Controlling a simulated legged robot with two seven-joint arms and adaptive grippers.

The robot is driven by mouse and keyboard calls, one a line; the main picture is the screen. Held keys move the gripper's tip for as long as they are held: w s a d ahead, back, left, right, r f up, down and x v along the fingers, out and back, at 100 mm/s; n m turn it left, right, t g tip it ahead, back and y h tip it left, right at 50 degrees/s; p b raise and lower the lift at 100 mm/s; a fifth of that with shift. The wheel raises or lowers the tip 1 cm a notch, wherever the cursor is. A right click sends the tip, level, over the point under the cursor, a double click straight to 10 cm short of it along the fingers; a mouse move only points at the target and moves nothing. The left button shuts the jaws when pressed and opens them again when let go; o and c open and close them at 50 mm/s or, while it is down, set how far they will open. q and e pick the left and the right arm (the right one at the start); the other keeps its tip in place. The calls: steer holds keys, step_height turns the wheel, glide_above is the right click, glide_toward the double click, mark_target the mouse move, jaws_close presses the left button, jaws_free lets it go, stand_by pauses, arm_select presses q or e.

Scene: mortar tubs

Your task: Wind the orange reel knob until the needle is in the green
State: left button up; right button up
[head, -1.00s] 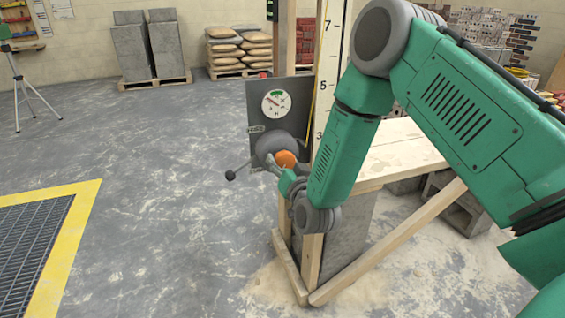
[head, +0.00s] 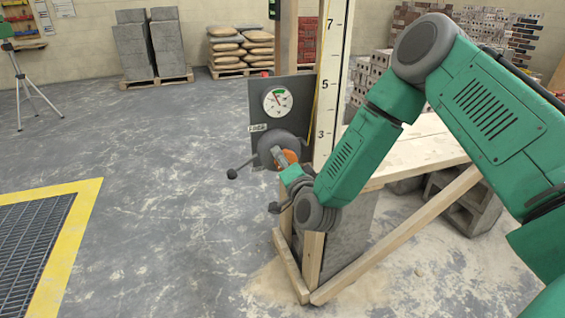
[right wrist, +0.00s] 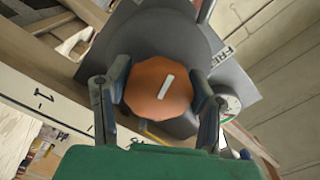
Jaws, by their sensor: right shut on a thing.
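The orange reel knob (head: 291,156) sits on the round grey reel (head: 275,147), mounted on a grey plate on the wooden post. In the right wrist view, the knob (right wrist: 156,86) with its white mark lies between the two fingers of my right gripper (right wrist: 158,95), which is shut on it. In the head view the gripper partly hides the knob. The white gauge (head: 277,102) is above the reel. Its thin needle points up and left, close to the left end of the green band at the top; I cannot tell if it is inside. My left gripper is out of view.
A dark ball-ended lever (head: 232,174) sticks out left of the reel. The numbered white board (head: 327,110) stands close to my right arm. Timber braces (head: 400,240) and a plank top (head: 420,140) lie right.

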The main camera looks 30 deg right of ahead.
steer(key=shift+s+d+f, duration=0.1)
steer(key=shift+f, duration=0.05)
stand_by(0.3)
steer(key=o, duration=1.2)
steer(key=shift+d, duration=0.1)
steer(key=v, duration=1.2)
steer(key=shift+f, duration=0.1)
